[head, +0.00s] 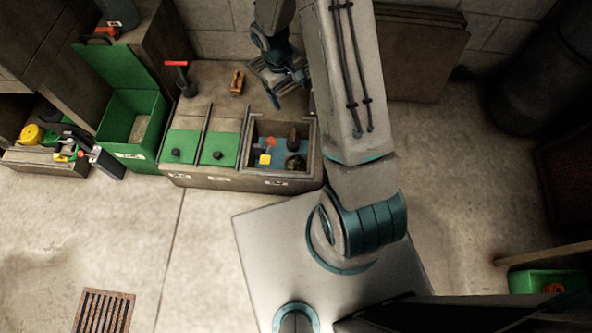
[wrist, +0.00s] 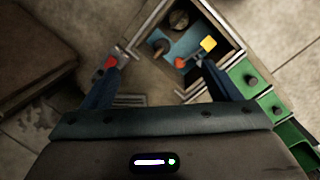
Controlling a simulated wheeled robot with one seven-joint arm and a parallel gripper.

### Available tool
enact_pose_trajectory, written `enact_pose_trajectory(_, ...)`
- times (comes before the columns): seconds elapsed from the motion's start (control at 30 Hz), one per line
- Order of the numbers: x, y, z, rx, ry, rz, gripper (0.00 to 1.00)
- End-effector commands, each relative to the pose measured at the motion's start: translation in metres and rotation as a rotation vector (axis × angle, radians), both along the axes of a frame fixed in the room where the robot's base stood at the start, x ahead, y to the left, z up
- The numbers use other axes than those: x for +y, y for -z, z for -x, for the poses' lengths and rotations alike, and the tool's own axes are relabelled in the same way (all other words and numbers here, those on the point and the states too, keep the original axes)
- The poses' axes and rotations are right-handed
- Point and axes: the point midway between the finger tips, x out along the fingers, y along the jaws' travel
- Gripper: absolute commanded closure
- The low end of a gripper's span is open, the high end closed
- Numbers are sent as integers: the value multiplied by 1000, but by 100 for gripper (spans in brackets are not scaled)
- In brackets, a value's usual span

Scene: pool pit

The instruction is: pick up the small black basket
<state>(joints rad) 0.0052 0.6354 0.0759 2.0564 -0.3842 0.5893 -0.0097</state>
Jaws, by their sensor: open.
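My gripper (head: 288,90) is open and empty, above the back of the low bench. In the wrist view its two blue fingers (wrist: 160,80) are spread wide, with the open compartment (wrist: 236,57) beyond them. In the head view this compartment (head: 247,151) has a blue bottom and holds two small dark objects, one at the back (head: 294,141) and one in front (head: 295,161). They also show in the wrist view, one round (wrist: 179,19) and one nearer (wrist: 161,46). I cannot tell whether either is the small black basket.
A yellow block (head: 265,160) and a small red-orange item (head: 270,141) share the compartment. Two green lids (head: 219,149) lie to its left. A red-handled tool (head: 181,78) stands at the bench's back left. An open green box (head: 134,120) stands farther left.

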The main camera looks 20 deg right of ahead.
Motion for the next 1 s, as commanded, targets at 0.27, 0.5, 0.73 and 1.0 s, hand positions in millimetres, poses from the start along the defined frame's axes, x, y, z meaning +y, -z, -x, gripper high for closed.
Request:
enact_pose_trajectory(0.27, 9, 186, 4, 111, -111, -24, 17)
enact_pose_trajectory(0.5, 14, 261, 14, 156, -161, -45, 17)
enact_pose_trajectory(0.73, 12, 295, 22, 165, -171, -50, 17)
enact_pose_trajectory(1.0, 4, 343, 33, 164, -170, -49, 17)
